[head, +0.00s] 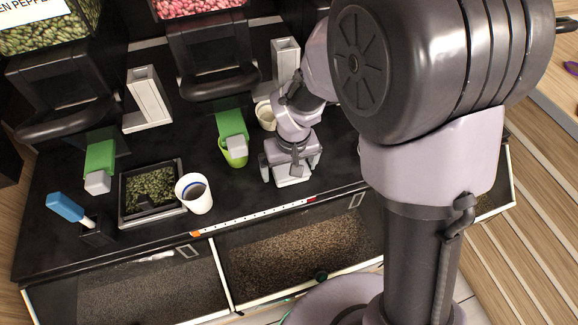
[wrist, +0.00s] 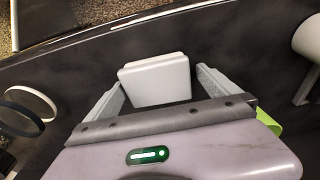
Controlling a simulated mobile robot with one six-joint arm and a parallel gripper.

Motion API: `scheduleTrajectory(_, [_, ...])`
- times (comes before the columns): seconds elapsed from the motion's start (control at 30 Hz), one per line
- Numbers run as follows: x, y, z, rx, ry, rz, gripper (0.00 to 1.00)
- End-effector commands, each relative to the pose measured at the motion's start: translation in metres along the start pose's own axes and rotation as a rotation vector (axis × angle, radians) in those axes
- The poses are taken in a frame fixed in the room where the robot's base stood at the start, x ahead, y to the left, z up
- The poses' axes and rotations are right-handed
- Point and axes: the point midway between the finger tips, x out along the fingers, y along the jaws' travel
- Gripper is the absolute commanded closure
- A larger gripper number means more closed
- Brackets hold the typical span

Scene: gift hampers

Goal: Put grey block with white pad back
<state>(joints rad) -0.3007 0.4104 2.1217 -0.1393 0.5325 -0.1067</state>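The grey block with a white pad (wrist: 155,82) shows pale grey to white in the wrist view, between the two fingers of my gripper (wrist: 160,78). A narrow dark gap shows beside the block, so the fingers look open around it. In the head view my gripper (head: 292,172) points down at the front of the black counter, right of the green cup. A pale piece shows under it there; most of the block is hidden by the gripper.
A white cup (head: 196,193) and a black tray (head: 122,208) of green pellets stand left. A lime-green cup (head: 233,153), a small cream cup (head: 265,115) and a white upright stand (head: 285,62) are near my gripper. A marked white strip (head: 255,217) runs along the front edge.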

Motion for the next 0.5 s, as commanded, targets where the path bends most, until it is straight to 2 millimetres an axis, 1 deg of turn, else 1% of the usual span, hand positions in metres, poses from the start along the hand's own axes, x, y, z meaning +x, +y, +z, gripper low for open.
scheduleTrajectory(0.17, [-0.001,0.0,0.0,0.0,0.0,0.0,0.0])
scheduleTrajectory(0.23, [-0.008,0.0,-0.001,0.0,0.001,0.0,0.0])
scheduleTrajectory(0.27, [-0.014,0.0,-0.001,0.001,0.001,0.0,0.0])
scheduleTrajectory(0.5, [-0.085,0.0,-0.002,0.0,0.003,0.0,0.0])
